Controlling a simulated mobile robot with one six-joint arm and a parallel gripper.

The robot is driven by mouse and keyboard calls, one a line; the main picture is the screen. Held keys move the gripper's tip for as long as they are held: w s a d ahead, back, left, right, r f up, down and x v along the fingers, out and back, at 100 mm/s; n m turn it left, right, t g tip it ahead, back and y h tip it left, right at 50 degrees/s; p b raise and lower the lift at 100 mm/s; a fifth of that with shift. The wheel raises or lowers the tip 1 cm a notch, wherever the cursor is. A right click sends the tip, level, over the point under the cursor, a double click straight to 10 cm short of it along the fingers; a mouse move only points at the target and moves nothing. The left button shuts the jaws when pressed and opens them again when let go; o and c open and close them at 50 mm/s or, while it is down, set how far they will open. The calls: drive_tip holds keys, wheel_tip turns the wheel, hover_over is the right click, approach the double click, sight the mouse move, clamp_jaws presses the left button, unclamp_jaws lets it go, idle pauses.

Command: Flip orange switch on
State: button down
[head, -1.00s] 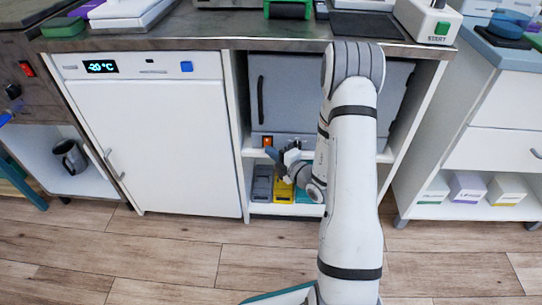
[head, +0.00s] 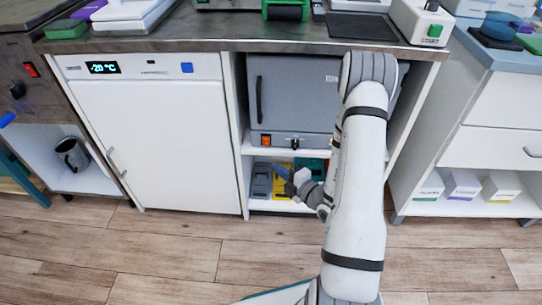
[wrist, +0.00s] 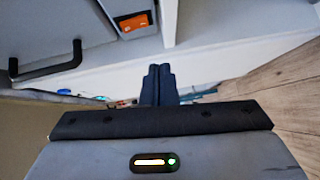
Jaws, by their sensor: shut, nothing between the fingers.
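The orange switch (head: 266,139) is on the lower front panel of the grey oven-like cabinet (head: 300,92) under the counter. It also shows, upside down, at the top of the wrist view (wrist: 134,22). I cannot tell its on or off position. My gripper (head: 279,170) is below and slightly right of the switch, in front of the lower shelf. Its dark fingers are closed together and empty in the wrist view (wrist: 159,72), clearly apart from the switch.
Grey and yellow bins (head: 261,182) stand on the lower shelf behind my gripper. A white freezer (head: 150,135) reading -20 °C is on the left. A white drawer unit (head: 492,135) stands on the right. The wooden floor (head: 150,255) in front is clear.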

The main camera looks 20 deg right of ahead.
drive_tip(key=v, duration=0.4)
drive_tip(key=shift+s+d+f+p, duration=0.15)
drive_tip(key=shift+s+f+p, duration=0.2)
drive_tip(key=shift+s+p, duration=0.1)
drive_tip(key=s+a+r+n+g+y+p, duration=0.1)
drive_tip(key=a+r+n+g+y+p, duration=0.25)
drive_tip(key=r+n, duration=0.35)
drive_tip(key=s+a+r+n+g+y+p, duration=0.1)
drive_tip(key=a+r+n+g+y+p, duration=0.25)
drive_tip(key=r, duration=0.55)
drive_tip(key=s+a+r+n+g+h+p, duration=0.2)
drive_tip(key=s+a+r+n+g+p, duration=0.3)
drive_tip(key=r+n, duration=0.55)
drive_tip(key=s+a+r+n+g+h+p, duration=0.25)
drive_tip(key=s+r+n+g+p, duration=0.25)
drive_tip(key=s+r+n+p, duration=0.5)
drive_tip(key=d+r+n+t+h+p, duration=0.2)
drive_tip(key=d+r+n+h+p, duration=0.2)
drive_tip(key=r+n, duration=0.5)
drive_tip(key=d+r+n+t+h+p, duration=0.2)
drive_tip(key=d+r+n+h+p, duration=0.3)
drive_tip(key=r+n, duration=0.4)
drive_tip(key=shift+w+r+n+h, duration=0.2)
drive_tip(key=shift+w+n+h, duration=0.1)
drive_tip(key=shift+h, duration=0.35)
